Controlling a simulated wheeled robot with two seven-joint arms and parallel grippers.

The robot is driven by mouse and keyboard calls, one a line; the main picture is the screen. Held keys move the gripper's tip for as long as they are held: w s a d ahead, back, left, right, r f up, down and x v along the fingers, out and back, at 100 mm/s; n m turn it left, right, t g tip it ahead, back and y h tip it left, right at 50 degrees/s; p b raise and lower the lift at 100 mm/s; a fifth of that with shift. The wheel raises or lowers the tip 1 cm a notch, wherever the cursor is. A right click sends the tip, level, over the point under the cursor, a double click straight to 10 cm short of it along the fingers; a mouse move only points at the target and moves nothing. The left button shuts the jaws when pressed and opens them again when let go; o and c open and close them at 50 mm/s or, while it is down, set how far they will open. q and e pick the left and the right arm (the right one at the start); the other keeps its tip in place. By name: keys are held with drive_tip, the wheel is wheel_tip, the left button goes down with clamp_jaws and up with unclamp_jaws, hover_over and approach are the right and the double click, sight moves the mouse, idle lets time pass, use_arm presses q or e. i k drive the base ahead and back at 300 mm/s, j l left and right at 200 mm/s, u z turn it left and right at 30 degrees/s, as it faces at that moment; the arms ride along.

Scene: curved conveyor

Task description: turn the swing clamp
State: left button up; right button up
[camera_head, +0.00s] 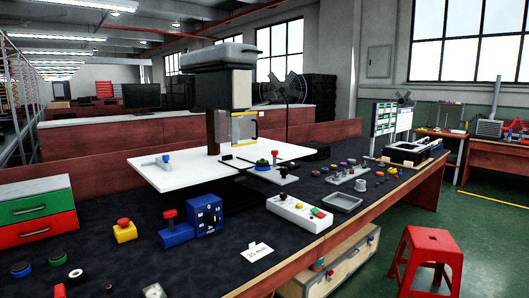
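I cannot tell for sure which part is the swing clamp. A blue base with an upright red-topped knob (170,223) stands on the dark bench, beside a blue box with white markings (206,214). A small grey part with a blue knob (164,160) sits at the left of the white board (190,178). A low round part with blue, green and red pieces (263,164) lies near the board's right side. These are small and their details are unclear. Neither of my grippers is in view.
A yellow box with a red button (124,230) and a white control box with coloured buttons (300,212) stand on the dark bench. Green and red drawers (36,228) stand at the left, a grey tray (343,202) at the right. A red stool (427,255) stands on the floor.

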sight(274, 153)
drive_tip(key=i+l+u, duration=0.3)
drive_tip(key=l, duration=0.2)
drive_tip(key=i+l+u, duration=0.3)
drive_tip(key=l, duration=0.25)
drive_tip(key=i+l+u, duration=0.3)
drive_tip(key=l, duration=0.3)
drive_tip(key=l+u, duration=0.3)
drive_tip(key=l, duration=0.3)
drive_tip(key=i+l+u, duration=0.15)
drive_tip(key=l+u, duration=0.15)
drive_tip(key=l, duration=0.4)
drive_tip(key=l+u, duration=0.3)
drive_tip(key=l, duration=0.4)
